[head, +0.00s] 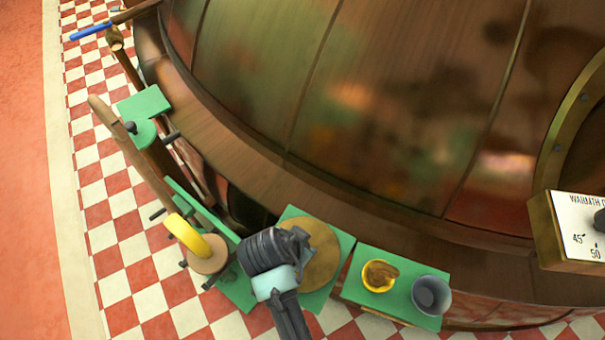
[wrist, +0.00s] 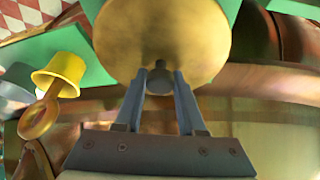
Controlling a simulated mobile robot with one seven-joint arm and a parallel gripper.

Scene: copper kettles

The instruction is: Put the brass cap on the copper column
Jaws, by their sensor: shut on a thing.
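The brass cap (head: 322,256) is a wide round disc in front of a green board at the bottom middle of the head view. In the wrist view the brass cap (wrist: 160,35) fills the top middle, with a dark knob facing me. My gripper (wrist: 160,82) has both fingers closed on that knob. In the head view my gripper (head: 298,238) is at the cap's left side and hides part of it. I cannot tell whether the cap touches the green board behind it. I cannot tell for certain which part is the copper column.
A green shelf (head: 352,290) at right holds a yellow cup (head: 368,281) with a brown thing in it and a grey cup (head: 431,294). The large copper kettle (head: 350,110) fills the back.

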